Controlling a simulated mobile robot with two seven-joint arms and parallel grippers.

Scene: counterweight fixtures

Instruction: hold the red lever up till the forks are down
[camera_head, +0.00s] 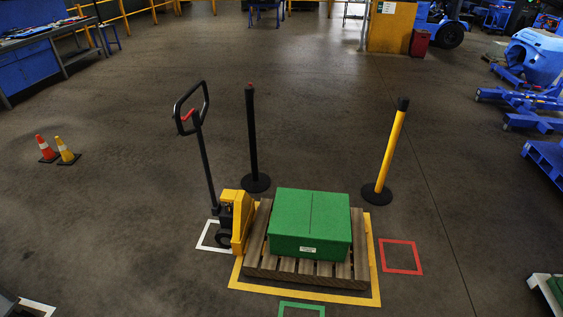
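A yellow pallet jack (238,222) stands at the left end of a wooden pallet (262,262). Its black loop handle (204,150) rises upright, leaning left at the top. The red lever (189,115) sits inside the loop near its lower end. The forks are hidden under the pallet, so their height cannot be told. A green box (310,222) rests on the pallet. Neither of my grippers is in view, and nothing touches the lever.
A yellow floor outline (372,262) surrounds the pallet. A black post (252,140) and a yellow post (392,150) stand behind it. Two small cones (65,151) are at left, blue equipment (535,55) at right. The floor left of the jack is clear.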

